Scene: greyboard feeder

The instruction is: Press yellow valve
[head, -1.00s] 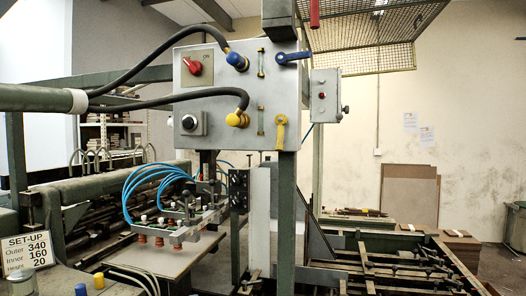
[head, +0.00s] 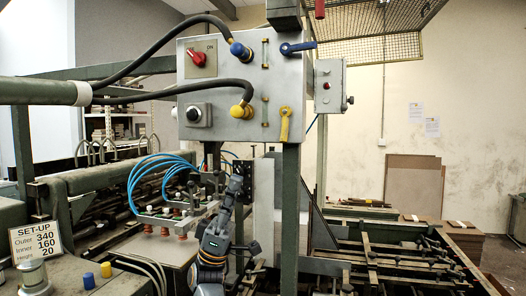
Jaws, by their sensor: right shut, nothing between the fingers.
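The yellow valve (head: 285,123) is a yellow lever handle low on the right edge of the grey control panel (head: 222,115). Its handle hangs downward. My right gripper (head: 236,186) is shut and empty. It points upward in front of the machine, below the panel and to the lower left of the valve, apart from it. My left gripper is out of view.
A blue lever (head: 298,47) sits at the panel's upper right. A yellow hose fitting (head: 241,110), a red switch (head: 198,58) and a black knob (head: 193,114) are on the panel. A green post (head: 290,215) stands below the valve. Blue hoses (head: 150,172) lie left of my gripper.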

